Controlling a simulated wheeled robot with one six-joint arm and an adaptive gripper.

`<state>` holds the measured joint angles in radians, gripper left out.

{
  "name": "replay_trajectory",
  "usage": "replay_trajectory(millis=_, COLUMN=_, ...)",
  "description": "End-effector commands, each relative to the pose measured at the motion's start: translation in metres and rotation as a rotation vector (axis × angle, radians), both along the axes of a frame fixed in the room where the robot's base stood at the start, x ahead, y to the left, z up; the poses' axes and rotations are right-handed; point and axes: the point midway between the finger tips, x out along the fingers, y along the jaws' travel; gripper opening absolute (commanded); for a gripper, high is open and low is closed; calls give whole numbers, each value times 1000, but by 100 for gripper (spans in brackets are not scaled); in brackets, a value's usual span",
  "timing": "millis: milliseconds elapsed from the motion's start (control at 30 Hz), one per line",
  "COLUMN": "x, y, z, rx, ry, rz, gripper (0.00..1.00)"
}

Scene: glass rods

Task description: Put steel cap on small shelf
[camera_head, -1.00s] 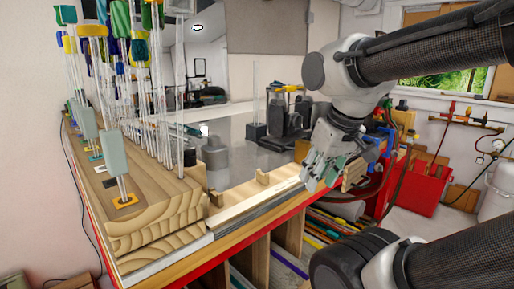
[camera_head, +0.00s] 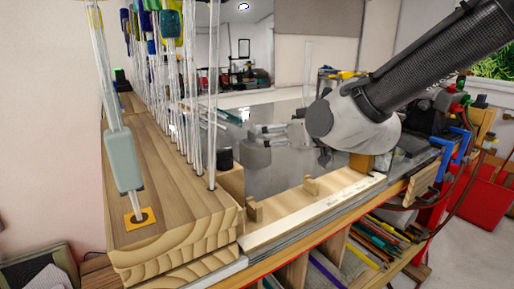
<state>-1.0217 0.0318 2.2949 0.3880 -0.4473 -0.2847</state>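A grey, metallic-looking cylinder (camera_head: 257,155), probably the steel cap, stands on the shiny grey tabletop behind the front wooden strip. My arm reaches in from the upper right, and its pale wrist (camera_head: 345,125) is over the table. Small grey finger-like parts, likely my gripper (camera_head: 268,132), show left of the wrist, close to the top of the cylinder. I cannot tell whether they touch it or how far apart the fingers are. I cannot clearly make out which part is the small shelf.
A stepped wooden block (camera_head: 180,225) with upright glass rods stands at the left. A dark cylinder (camera_head: 225,158) is beside the rods. A notched wooden strip (camera_head: 310,205) runs along the front edge. Blue clamps (camera_head: 452,150) and red-handled fittings are at the right.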

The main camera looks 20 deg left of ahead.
Motion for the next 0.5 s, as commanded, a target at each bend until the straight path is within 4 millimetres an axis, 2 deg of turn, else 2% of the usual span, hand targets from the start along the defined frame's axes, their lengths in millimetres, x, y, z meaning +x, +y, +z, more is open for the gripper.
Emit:
replay_trajectory(millis=33, x=-6, y=12, z=-3, rx=6, ry=-12, rz=13, gripper=93)
replay_trajectory(millis=167, x=-4, y=29, z=-6, rx=17, ry=-29, rz=20, gripper=93)
replay_trajectory(millis=500, x=31, y=61, z=-15, rx=18, ry=-30, rz=18, gripper=93)
